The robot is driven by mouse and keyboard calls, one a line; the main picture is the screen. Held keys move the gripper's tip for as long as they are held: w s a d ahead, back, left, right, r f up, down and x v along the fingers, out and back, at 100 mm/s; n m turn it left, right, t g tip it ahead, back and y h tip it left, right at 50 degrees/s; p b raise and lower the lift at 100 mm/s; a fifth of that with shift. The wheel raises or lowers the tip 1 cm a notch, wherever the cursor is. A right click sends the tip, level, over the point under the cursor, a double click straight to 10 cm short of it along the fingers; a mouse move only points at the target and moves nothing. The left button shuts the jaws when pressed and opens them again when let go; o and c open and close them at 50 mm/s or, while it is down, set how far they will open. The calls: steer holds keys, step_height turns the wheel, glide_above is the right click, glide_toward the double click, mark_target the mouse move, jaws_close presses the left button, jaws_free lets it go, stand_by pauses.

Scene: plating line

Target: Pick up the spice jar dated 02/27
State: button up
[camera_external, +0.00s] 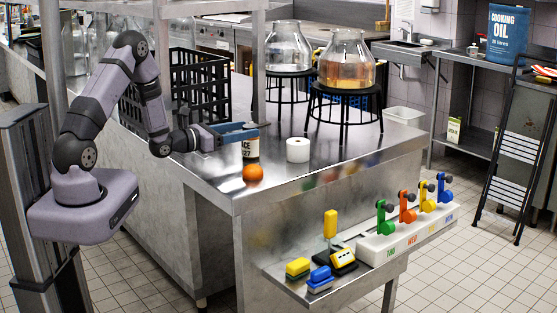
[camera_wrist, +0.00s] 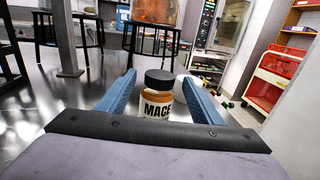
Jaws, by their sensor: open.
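The spice jar (camera_external: 250,151) stands on the steel counter, partly hidden by my gripper. Its pale label shows "ACE" with what looks like "27" below. In the wrist view the jar (camera_wrist: 157,104) has a black lid, brown contents and a label reading "MACE"; the date is not readable there. My gripper (camera_external: 250,131) is low over the counter at the jar. Its blue fingers (camera_wrist: 157,76) are open, one on each side of the jar, with a gap visible on the left. Whether the right finger touches the jar I cannot tell.
Black stands (camera_external: 343,116) with glass vessels are behind. A black crate (camera_external: 200,85) is at the back left. The counter's front edge is close.

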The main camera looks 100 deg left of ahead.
mark_target(251, 126)
steer(key=shift+r+p+x, duration=0.2)
steer(key=shift+p+x, duration=0.25)
steer(key=shift+x, duration=1.2)
steer(key=shift+c, duration=0.7)
steer(key=c, duration=1)
steer(key=shift+c, duration=0.8)
steer(key=shift+r, duration=0.15)
